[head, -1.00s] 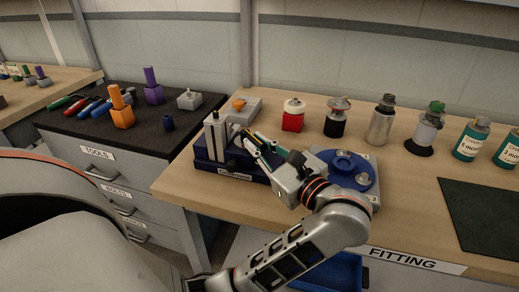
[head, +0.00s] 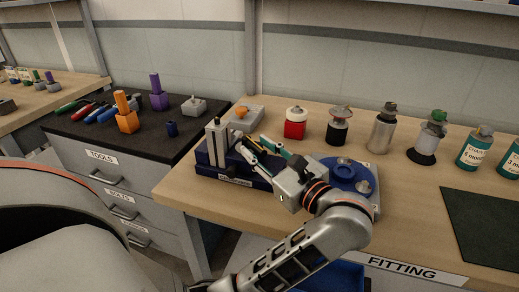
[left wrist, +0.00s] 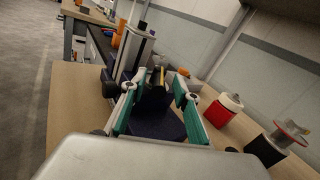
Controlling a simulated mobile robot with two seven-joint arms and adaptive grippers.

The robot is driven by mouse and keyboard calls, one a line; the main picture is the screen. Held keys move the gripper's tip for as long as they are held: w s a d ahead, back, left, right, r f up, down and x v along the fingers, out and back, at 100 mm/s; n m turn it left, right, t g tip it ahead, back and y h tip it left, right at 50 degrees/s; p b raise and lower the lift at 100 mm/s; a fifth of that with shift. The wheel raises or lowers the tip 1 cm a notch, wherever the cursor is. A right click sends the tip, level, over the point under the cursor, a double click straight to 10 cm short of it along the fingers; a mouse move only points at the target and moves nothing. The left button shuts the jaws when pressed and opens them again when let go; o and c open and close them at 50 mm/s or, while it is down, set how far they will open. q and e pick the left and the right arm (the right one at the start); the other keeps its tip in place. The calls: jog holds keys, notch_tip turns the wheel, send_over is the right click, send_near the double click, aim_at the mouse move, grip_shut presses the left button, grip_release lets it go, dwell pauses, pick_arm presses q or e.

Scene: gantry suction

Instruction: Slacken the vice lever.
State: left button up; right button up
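The vice (head: 215,150) has a dark blue base with a label and an upright grey jaw, at the left of the wooden bench. It also shows ahead in the left wrist view (left wrist: 125,55). I cannot clearly make out its lever; a small yellowish bar (left wrist: 162,75) above a dark part shows between my fingers in the wrist view. My left gripper (head: 250,148) reaches to the right side of the vice. Its teal-padded fingers stand apart in the wrist view (left wrist: 155,92), with nothing seen clamped between them. My right gripper is not in view.
A grey box with an orange knob (head: 241,113) stands behind the vice. A blue round fixture (head: 350,172) is right beside my gripper. A red container (head: 295,125) and several bottles line the back. A black-topped tool cabinet (head: 70,135) is left. A dark mat (head: 485,225) lies right.

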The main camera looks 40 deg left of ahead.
aim_at(259, 147)
pick_arm(q)
notch_tip(259, 147, up, 10)
dwell(0.6)
